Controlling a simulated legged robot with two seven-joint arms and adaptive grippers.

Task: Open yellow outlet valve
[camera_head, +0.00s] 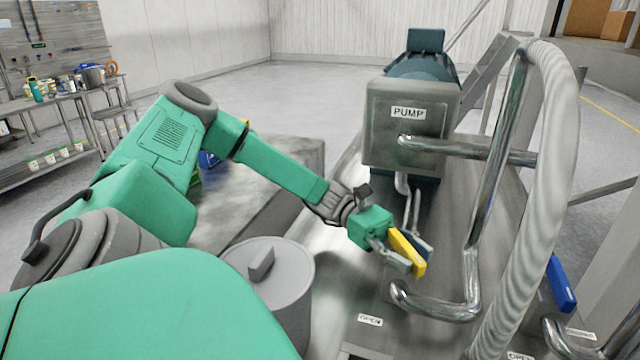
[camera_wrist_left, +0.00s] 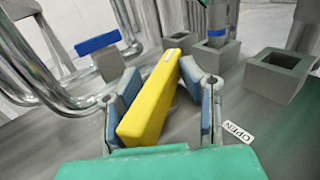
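The yellow outlet valve handle (camera_head: 407,252) is a flat bar at the end of my left arm, above the metal skid. My left gripper (camera_head: 402,256) is around it. In the left wrist view the yellow handle (camera_wrist_left: 152,98) stands between the blue-padded fingers of the left gripper (camera_wrist_left: 160,95). The left finger is close against the handle, and contact cannot be made out for sure. A gap shows between the handle and the right finger. The valve body under the handle is hidden. An OPEN label (camera_wrist_left: 237,132) lies right of the gripper. My right gripper is not in view.
A pump (camera_head: 410,125) stands behind the gripper. Curved steel pipes (camera_head: 470,250) and a ribbed hose (camera_head: 545,170) rise to its right. A blue valve handle (camera_head: 561,285) is farther right. A grey lidded cylinder (camera_head: 285,265) is near my forearm. Square metal sockets (camera_wrist_left: 278,75) show in the wrist view.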

